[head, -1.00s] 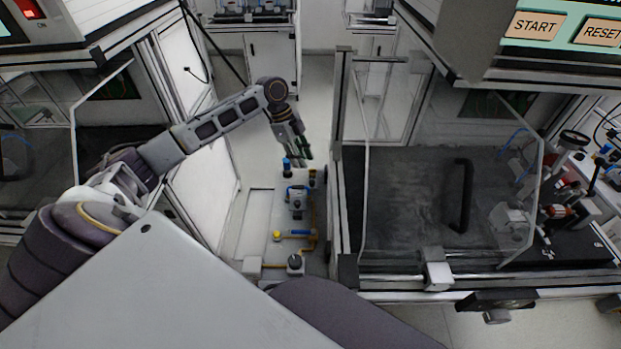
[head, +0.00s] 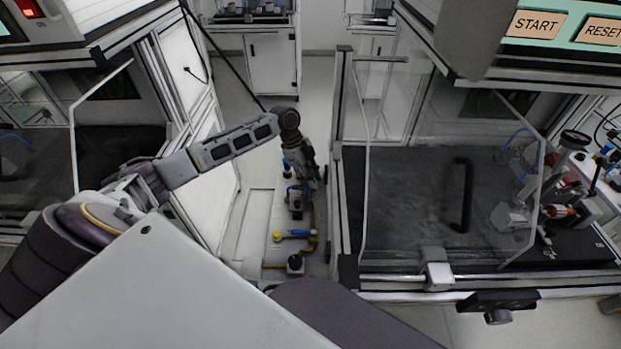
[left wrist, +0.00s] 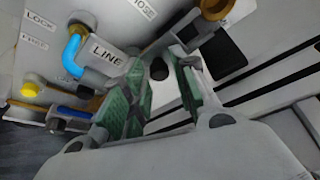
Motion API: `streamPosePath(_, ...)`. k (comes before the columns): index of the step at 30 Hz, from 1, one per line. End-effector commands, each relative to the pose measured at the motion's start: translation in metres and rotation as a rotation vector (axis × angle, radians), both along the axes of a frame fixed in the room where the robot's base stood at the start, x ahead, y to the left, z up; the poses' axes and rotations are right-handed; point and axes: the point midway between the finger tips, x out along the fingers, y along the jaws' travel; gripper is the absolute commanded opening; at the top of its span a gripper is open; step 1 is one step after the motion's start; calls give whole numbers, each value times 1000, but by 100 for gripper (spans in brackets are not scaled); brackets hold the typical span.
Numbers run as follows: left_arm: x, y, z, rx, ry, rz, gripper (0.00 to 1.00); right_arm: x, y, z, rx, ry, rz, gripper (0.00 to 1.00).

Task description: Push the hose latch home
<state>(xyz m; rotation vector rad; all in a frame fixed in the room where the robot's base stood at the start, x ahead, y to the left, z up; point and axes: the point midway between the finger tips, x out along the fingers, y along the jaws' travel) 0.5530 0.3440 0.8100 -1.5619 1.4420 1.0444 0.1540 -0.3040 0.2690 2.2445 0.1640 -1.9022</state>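The fixture panel (head: 262,250) stands low between the benches, with pipes and fittings on it. No part is clearly recognisable as the hose latch. In the left wrist view a partly cut-off label (left wrist: 145,8), seemingly reading HOSE, lies near the top edge, with a brass fitting (left wrist: 216,9) to its right. My left gripper (head: 308,178) is over the far right part of the panel. In the left wrist view its green-padded fingers (left wrist: 155,92) stand apart, with a dark round part (left wrist: 159,69) showing in the gap. Contact cannot be told. My right gripper is out of view.
A bent blue tube (left wrist: 73,52), a LINE label (left wrist: 106,54) and a yellow knob (left wrist: 29,89) sit left of the fingers. The yellow knob also shows in the head view (head: 277,237). A glass-fronted bench (head: 400,225) closes off the right side.

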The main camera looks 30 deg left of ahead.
Motion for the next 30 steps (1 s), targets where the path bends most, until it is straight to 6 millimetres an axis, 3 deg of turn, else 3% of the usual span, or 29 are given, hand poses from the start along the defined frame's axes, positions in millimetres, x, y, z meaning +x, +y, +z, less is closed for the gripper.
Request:
streamPosePath(4, 0, 0, 0, 0, 0, 0, 26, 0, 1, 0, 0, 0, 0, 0)
streamPosePath(10, 0, 0, 0, 0, 0, 0, 0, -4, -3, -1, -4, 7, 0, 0)
streamPosePath(20, 1, 1, 0, 0, 0, 1, 0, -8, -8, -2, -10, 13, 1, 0)
streamPosePath(30, 21, 12, 1, -2, -2, 3, 0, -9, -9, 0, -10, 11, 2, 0)
